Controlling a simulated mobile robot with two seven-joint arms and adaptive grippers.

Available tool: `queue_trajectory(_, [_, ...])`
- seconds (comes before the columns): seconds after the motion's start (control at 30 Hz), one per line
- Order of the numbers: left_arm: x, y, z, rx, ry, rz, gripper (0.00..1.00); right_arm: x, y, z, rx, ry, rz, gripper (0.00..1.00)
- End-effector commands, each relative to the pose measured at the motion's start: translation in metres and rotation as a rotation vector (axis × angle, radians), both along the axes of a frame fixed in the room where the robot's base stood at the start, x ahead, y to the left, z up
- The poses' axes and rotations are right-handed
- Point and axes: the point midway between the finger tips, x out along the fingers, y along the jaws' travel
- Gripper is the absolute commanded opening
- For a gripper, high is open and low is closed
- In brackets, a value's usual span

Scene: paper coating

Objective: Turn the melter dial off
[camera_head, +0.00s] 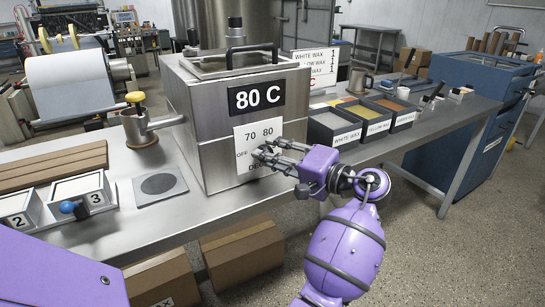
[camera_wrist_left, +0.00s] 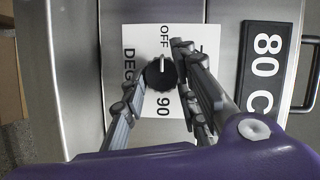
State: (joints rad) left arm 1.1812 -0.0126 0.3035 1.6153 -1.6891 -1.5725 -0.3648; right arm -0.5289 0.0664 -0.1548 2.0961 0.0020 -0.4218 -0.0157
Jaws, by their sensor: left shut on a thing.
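The melter (camera_head: 203,111) is a steel box with an "80 C" display on its front. Its black round dial (camera_wrist_left: 160,73) sits on a white label (camera_head: 246,137) marked OFF, 70, 80, 90 and DEG. In the left wrist view the dial's white pointer mark faces OFF. My left gripper (camera_head: 268,152) is at the melter's front, its fingers on either side of the dial and shut on it. In the head view the fingers hide most of the dial. My right gripper is not in view.
Wax bins (camera_head: 335,127) stand right of the melter. A grey mat (camera_head: 160,185), numbered trays (camera_head: 72,192) and a pot with a yellow knob (camera_head: 137,124) are to its left. Cardboard boxes (camera_head: 243,255) lie under the steel table. The floor at the right is clear.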

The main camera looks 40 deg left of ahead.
Motion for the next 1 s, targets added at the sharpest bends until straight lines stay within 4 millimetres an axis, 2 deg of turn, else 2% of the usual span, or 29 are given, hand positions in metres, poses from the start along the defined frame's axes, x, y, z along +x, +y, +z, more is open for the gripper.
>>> queue_trajectory(0.03, [-0.003, 0.000, -0.011, -0.018, 0.014, 0.008, 0.02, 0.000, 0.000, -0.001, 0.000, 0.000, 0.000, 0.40])
queue_trajectory(0.07, [-0.003, 0.000, -0.011, -0.018, 0.014, 0.008, 0.32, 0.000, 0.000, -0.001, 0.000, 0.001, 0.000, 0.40])
queue_trajectory(0.13, [-0.003, 0.000, -0.010, -0.018, 0.014, 0.008, 0.41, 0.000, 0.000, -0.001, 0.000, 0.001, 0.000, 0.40])
queue_trajectory(0.67, [-0.001, -0.002, -0.004, -0.008, 0.004, 0.004, 0.41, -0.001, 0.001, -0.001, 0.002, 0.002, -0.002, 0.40])
queue_trajectory(0.83, [-0.001, -0.024, -0.002, -0.010, 0.005, 0.003, 0.41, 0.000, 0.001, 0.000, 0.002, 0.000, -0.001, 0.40])
queue_trajectory(1.0, [-0.001, -0.061, 0.001, -0.010, 0.006, 0.002, 0.41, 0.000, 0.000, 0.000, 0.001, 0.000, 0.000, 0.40])
